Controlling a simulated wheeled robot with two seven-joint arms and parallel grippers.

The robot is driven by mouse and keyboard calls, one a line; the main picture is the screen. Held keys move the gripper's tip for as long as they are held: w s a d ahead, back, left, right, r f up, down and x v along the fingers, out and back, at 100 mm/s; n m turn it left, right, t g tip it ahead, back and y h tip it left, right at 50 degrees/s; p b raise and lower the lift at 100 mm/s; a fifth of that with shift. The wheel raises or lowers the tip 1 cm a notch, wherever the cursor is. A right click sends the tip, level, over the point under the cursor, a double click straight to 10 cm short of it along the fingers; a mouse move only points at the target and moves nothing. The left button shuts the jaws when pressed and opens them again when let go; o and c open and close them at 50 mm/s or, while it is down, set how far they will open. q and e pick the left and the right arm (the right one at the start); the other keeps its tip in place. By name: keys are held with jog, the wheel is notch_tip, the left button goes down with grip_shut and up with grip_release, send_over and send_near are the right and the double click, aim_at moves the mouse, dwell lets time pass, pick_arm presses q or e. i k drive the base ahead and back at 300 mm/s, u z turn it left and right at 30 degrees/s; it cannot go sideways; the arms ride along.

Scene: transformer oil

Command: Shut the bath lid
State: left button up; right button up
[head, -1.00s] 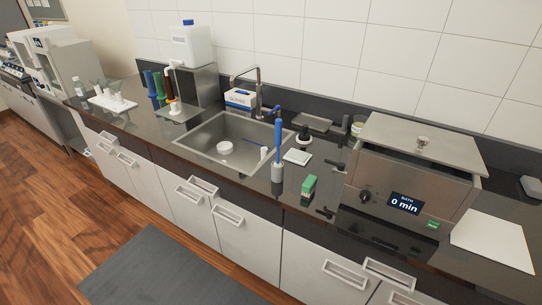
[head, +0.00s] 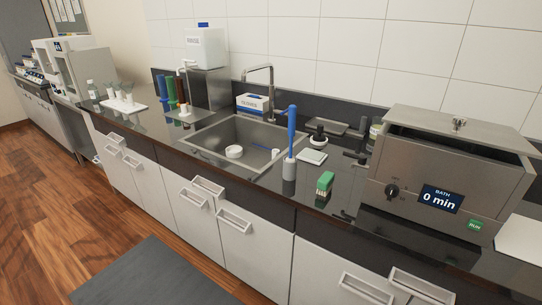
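The bath (head: 445,185) is a grey metal box at the right end of the counter, with a dial and a display reading "BATH 0 min". Its flat metal lid (head: 490,137) lies over the top, with a small knob (head: 459,124) on it. A darker band shows between the lid's near edge and the front panel, and the lid's right end juts out. I cannot tell from here how far the lid is from its seat. Neither of my grippers is in view.
Left of the bath stand a blue-handled brush (head: 291,140) in a holder, a green-topped block (head: 324,183) and a white pad (head: 312,157). The sink (head: 230,140) is further left. White paper (head: 520,240) lies right of the bath. Wooden floor is open at left.

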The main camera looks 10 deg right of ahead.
aim_at(497, 137)
jog(key=k, duration=1.3)
jog(key=z, duration=0.6)
jog(key=i, duration=1.35)
jog(key=u, duration=0.45)
